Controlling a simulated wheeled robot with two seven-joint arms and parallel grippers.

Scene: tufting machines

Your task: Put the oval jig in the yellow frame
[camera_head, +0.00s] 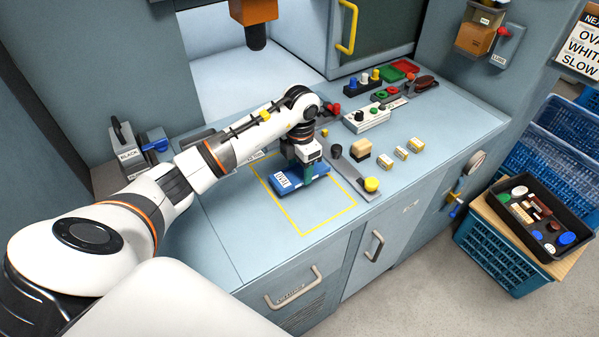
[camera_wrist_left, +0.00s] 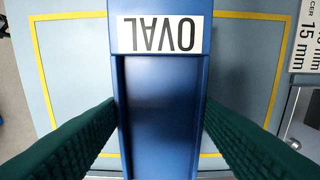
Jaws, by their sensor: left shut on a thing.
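The oval jig (camera_head: 287,181) is a blue block with a white label reading OVAL. My left gripper (camera_head: 308,172) points down and is shut on it. In the left wrist view the jig (camera_wrist_left: 160,75) lies between the two dark green fingers of the left gripper (camera_wrist_left: 160,110). The yellow frame (camera_head: 329,220) is a thin outline on the bench top. The jig is over its back part in the head view. The frame line (camera_wrist_left: 44,80) shows on both sides of the jig in the wrist view. Whether the jig touches the bench is unclear. My right gripper is out of view.
A grey plate with a yellow knob (camera_head: 371,184) lies by the frame's right side. A wooden block (camera_head: 360,150) and small pale blocks stand beyond it. A control box (camera_head: 366,117) is further back. A black tray (camera_head: 540,218) of parts stands off the bench at right.

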